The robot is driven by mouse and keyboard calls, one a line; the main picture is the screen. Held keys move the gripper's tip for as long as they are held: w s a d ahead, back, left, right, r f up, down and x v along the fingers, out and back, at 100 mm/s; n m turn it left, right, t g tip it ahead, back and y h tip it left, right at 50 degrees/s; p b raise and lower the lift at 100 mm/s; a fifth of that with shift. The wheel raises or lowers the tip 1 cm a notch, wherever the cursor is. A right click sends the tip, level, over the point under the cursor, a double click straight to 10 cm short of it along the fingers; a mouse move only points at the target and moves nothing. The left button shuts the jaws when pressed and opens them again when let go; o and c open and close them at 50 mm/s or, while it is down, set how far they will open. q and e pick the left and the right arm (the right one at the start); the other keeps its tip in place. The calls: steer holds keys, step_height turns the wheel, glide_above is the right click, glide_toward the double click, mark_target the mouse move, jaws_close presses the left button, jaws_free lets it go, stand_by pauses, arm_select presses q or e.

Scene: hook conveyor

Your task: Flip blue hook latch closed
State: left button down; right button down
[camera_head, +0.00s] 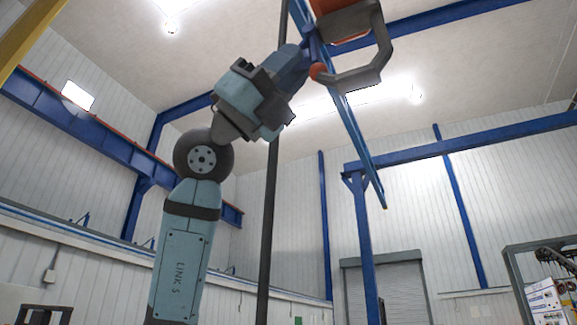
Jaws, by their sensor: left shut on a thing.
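My left arm rises from the lower left, and my left gripper (307,42) is at the top middle of the head view. It is shut on the upper part of a long, thin blue bar (352,125), which seems to be the blue hook latch. The exact grip contact is partly hidden. My right gripper is not in view.
Blue beams and posts (362,240) stand farther back. Stacked white boxes (550,298) are at the lower right. The space right of the bar looks open.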

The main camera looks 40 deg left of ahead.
arm_select(q)
steer(key=c, duration=1)
jaws_free()
steer(key=shift+d, duration=0.1)
steer(key=shift+c, duration=0.2)
steer(key=v, duration=1.3)
steer(key=shift+a+f, duration=0.3)
